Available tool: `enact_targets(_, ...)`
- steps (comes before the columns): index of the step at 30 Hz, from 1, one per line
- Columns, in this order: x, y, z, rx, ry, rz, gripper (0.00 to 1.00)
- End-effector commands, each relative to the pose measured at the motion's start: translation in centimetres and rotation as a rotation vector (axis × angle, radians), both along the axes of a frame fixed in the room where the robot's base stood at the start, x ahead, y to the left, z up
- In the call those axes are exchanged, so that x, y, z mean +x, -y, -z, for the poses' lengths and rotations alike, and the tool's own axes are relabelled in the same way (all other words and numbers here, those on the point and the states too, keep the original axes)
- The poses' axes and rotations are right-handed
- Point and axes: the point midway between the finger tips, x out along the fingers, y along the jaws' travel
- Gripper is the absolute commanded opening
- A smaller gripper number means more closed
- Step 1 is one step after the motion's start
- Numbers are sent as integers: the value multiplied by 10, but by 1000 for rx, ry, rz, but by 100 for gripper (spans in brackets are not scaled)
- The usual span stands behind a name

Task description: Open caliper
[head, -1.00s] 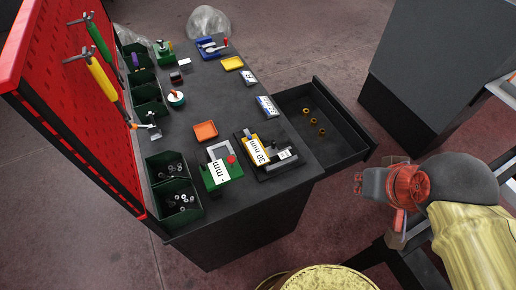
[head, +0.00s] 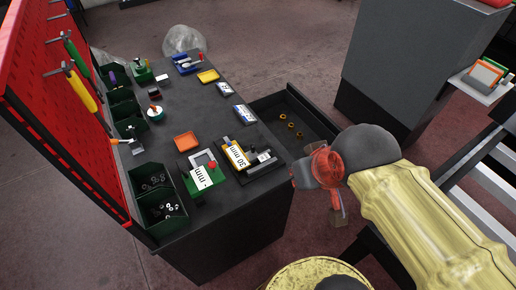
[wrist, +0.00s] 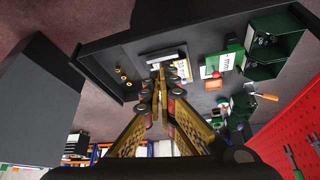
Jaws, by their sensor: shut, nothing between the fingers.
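I cannot tell for certain which gauge is the caliper. One candidate is a black-based device (head: 252,160) with a yellow "30 mm" label, near the front right edge of the table. Beside it on the left is a green-based gauge (head: 206,184) with a grey U-shaped frame, a white "mm" display and a red knob. Both also show in the wrist view, the black-based device (wrist: 166,54) partly behind my fingers and the green-based gauge (wrist: 224,62) to its right. My gripper (wrist: 162,72) is shut and empty, apart from both; in the head view it is off the table's right side.
An open drawer (head: 270,108) with several brass rings (head: 290,125) juts from the table's right side, close to my arm. Green bins (head: 160,207) line the red pegboard (head: 60,120). An orange tray (head: 186,141) sits mid-table. A dark cabinet (head: 400,60) stands at the right.

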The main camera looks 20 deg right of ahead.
Motion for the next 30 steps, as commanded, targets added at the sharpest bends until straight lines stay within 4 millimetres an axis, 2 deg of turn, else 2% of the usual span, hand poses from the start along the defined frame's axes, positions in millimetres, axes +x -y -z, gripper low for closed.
enact_targets(14, 0, 0, 0, 0, 0, 0, 0)
enact_targets(19, 3, -2, 5, 26, -27, 19, 8)
enact_targets(23, 13, -12, 24, 129, -140, 97, 16)
enact_targets(30, 52, -44, 73, 473, -457, 352, 30)
